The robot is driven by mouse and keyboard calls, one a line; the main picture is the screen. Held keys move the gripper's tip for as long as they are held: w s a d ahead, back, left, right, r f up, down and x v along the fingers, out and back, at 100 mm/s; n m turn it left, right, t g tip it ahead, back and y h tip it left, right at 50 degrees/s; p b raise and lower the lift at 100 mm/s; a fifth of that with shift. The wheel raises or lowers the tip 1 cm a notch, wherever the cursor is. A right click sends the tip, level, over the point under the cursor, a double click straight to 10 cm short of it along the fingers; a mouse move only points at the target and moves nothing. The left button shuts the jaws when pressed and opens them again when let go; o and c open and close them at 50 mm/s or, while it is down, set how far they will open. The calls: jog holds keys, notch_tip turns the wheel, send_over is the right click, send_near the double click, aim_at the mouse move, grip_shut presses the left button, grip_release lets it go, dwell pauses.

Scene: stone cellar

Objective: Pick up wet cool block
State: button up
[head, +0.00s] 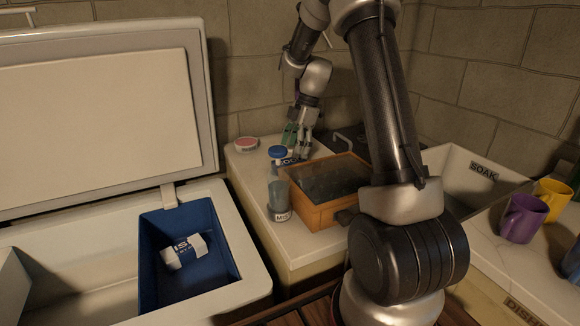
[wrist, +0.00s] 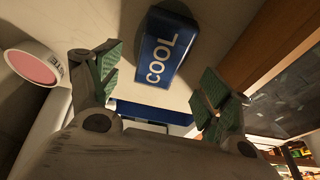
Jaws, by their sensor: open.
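The wet cool block is a dark blue block with white COOL lettering (wrist: 160,62). In the wrist view it lies on the pale counter, ahead of and between my fingertips, apart from both.
A pink-topped white tin (head: 246,143) stands left of my gripper, also in the wrist view (wrist: 34,70). A wooden box (head: 318,214) and grey jar (head: 279,200) stand nearby.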

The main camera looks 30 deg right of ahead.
aim_at(290, 161)
jog(key=x, duration=0.4)
jog(key=shift+f, duration=0.4)
jog(key=shift+c, duration=0.4)
jog(key=c, duration=1.1)
